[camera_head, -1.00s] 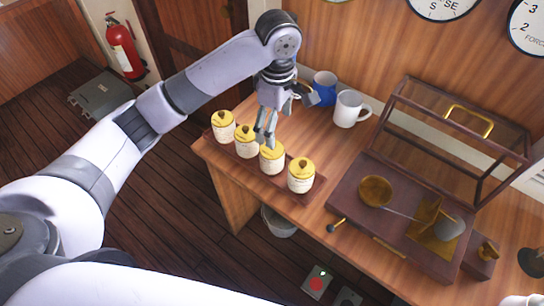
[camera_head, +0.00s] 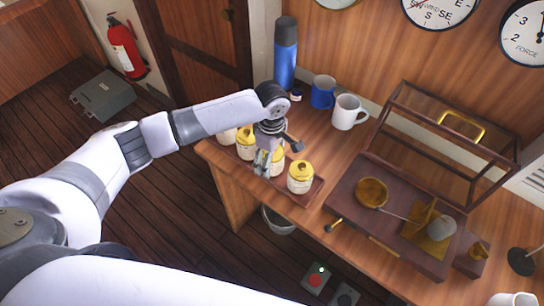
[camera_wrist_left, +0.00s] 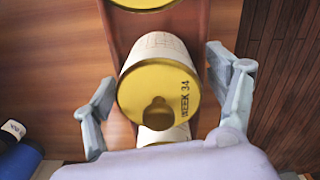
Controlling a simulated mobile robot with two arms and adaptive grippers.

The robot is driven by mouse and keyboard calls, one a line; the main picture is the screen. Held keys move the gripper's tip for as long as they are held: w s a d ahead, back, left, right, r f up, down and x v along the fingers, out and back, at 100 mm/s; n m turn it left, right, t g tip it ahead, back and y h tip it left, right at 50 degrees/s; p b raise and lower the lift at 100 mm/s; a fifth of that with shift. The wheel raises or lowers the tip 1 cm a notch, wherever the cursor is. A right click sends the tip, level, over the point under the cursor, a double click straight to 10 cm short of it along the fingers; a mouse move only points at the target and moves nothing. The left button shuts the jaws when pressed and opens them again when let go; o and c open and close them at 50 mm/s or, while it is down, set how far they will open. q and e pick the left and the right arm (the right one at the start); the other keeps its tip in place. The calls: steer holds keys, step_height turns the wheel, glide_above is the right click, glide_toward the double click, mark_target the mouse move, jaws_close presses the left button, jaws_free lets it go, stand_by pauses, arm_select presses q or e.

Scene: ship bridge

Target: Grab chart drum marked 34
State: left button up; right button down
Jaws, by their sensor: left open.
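The chart drum marked WEEK 34 (camera_wrist_left: 160,85) is pale with a yellow knobbed lid. In the left wrist view it lies between the two fingers of my open left gripper (camera_wrist_left: 168,98), with gaps on both sides. In the head view my left gripper (camera_head: 266,166) is over the third drum (camera_head: 277,160) from the left, partly hiding it. The other drums, at the right end (camera_head: 300,177), second from left (camera_head: 246,143) and far left (camera_head: 226,136), stand in the same row on a dark red tray (camera_head: 312,196). My right gripper is not in view.
A blue flask (camera_head: 285,55), a blue mug (camera_head: 322,92) and a white mug (camera_head: 348,112) stand behind the row. A glass-lidded instrument case (camera_head: 395,215) is open to the right. A bin (camera_head: 278,221) stands below the desk edge.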

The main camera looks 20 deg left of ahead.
arm_select(q)
steer(key=shift+d, duration=0.1)
steer(key=shift+c, duration=0.5)
steer(key=c, duration=1.3)
